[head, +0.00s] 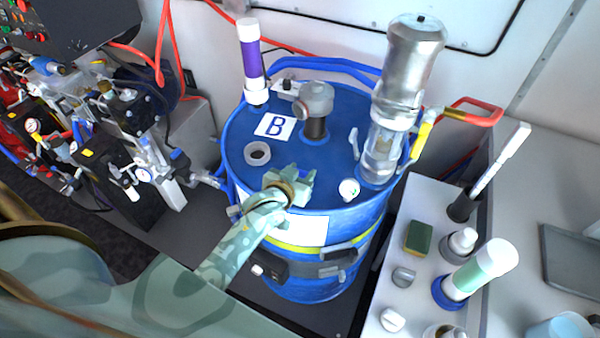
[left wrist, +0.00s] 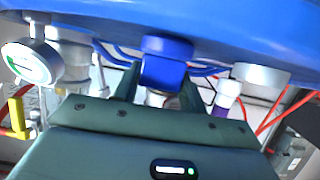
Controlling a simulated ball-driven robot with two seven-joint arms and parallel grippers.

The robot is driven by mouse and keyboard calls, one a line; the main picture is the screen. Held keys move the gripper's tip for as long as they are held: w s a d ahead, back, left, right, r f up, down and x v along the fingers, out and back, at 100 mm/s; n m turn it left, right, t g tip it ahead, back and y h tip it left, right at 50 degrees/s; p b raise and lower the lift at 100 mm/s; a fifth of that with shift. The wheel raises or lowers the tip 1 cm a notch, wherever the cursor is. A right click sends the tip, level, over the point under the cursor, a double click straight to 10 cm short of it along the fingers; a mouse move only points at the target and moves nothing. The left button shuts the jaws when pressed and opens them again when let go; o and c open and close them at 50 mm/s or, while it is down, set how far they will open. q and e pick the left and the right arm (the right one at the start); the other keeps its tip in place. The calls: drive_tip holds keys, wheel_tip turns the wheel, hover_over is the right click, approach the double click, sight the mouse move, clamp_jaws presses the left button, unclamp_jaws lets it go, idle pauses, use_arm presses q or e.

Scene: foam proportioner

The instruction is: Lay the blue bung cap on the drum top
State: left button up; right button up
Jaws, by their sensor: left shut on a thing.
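The blue drum (head: 330,225) stands upright in the middle of the head view, with a "B" label on its top. A white collar (head: 257,153) with a dark opening sits on the drum top at its left side. My left gripper (head: 290,183) is over the near edge of the drum top, right of and nearer than the collar. In the left wrist view, the blue bung cap (left wrist: 164,70) is between the fingers, and the gripper is shut on it. The cap is hidden in the head view. Whether it touches the drum top cannot be told. My right gripper is not in view.
On the drum stand a purple-and-white tube (head: 251,65), a grey fitting (head: 315,105), a tall metal pump (head: 405,75) and a small white gauge (head: 349,189). A white shelf (head: 425,205) with several small items is at right. Machinery with hoses is at left.

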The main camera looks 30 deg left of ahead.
use_arm(q)
drive_tip(key=shift+f, duration=0.15)
drive_tip(key=o, duration=1)
drive_tip(key=shift+c, duration=0.2)
drive_tip(key=shift+s+r, duration=0.1)
drive_tip(key=shift+r, duration=0.15)
drive_tip(key=p+v, duration=0.2)
drive_tip(key=v, duration=1)
drive_tip(key=shift+f, duration=0.15)
